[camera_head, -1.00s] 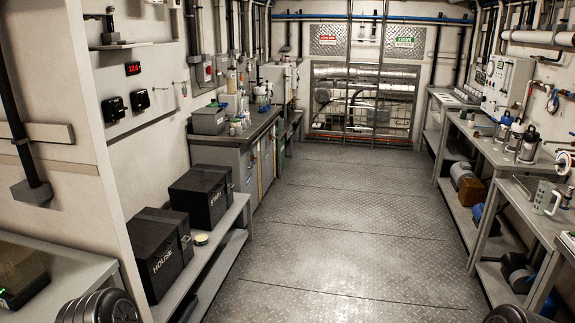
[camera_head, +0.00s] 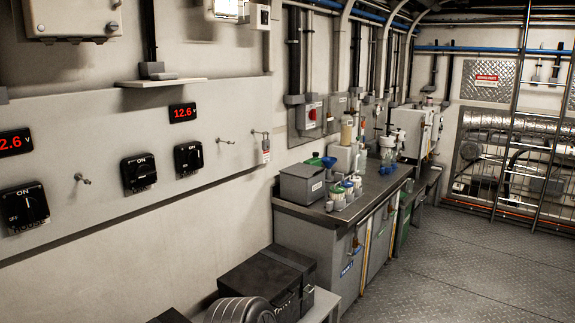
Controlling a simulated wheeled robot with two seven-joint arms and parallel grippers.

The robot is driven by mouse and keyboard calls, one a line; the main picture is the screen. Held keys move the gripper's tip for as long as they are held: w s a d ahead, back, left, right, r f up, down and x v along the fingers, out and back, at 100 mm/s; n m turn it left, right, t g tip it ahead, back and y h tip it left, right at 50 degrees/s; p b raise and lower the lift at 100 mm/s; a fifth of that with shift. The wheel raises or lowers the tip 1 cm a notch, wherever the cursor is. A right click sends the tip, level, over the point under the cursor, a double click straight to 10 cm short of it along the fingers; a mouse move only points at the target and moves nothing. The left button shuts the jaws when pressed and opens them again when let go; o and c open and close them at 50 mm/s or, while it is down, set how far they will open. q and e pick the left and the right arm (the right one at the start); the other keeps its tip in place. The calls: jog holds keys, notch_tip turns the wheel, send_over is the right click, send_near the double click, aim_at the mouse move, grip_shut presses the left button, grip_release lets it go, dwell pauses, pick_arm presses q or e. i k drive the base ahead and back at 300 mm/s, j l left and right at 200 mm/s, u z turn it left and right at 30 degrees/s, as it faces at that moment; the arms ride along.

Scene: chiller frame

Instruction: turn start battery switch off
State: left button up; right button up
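Three black rotary switches sit on the left wall panel: a near one (camera_head: 25,207), a middle one (camera_head: 139,173) and a right one (camera_head: 188,158). Each has a black knob and white lettering; "ON" is readable above the near and middle knobs. No readable label tells which is the start battery switch, and knob directions are too small to tell surely. A black battery box (camera_head: 252,283) stands low below the panel, partly hidden by a dark ribbed part of my arm. Neither gripper is in view.
A small shelf (camera_head: 161,82) and hooks (camera_head: 83,179) stick out from the wall. A workbench (camera_head: 340,212) stands beyond. The metal floor (camera_head: 450,270) is clear.

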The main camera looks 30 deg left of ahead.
aim_at(193, 157)
jog(key=i+l+u, duration=0.1)
jog(key=i+u, duration=0.3)
jog(key=i, duration=0.2)
jog(key=i+l+u, duration=0.35)
jog(key=i, duration=0.2)
jog(key=i+l+u, duration=0.75)
jog(key=i+l, duration=0.2)
jog(key=l, duration=0.1)
